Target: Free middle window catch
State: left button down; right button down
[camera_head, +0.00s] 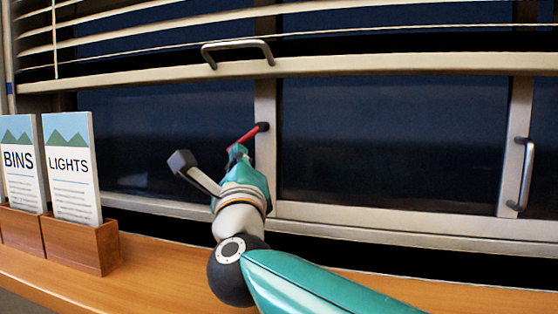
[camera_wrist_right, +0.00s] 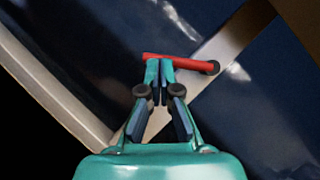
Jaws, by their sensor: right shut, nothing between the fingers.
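The middle window catch is a red lever (camera_head: 247,135) on a dark round pivot, mounted on the upright window frame bar (camera_head: 266,160). In the head view it slants down and left from the pivot. It also shows in the right wrist view as a red bar (camera_wrist_right: 180,61) across the picture, its pivot at the right end. My right gripper (camera_head: 237,152) is at the lever's free end; in the wrist view its closed fingertips (camera_wrist_right: 159,66) are right at the lever's left part. I cannot tell whether they touch it. Nothing is between the fingers. My left gripper is out of view.
A blind with a bottom rail (camera_head: 330,66) and grey handle (camera_head: 238,50) hangs above. Another handle (camera_head: 522,174) is on the right frame. Cards marked BINS (camera_head: 20,165) and LIGHTS (camera_head: 70,168) stand in wooden holders on the sill (camera_head: 160,272) at left.

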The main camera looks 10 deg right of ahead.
jog(key=shift+w+a+r, duration=0.15)
jog(key=shift+a+r, duration=0.1)
jog(key=shift+a, duration=0.05)
dwell(1.0)
jog(key=shift+f, duration=0.1)
jog(key=v, duration=1.2)
dwell(0.3)
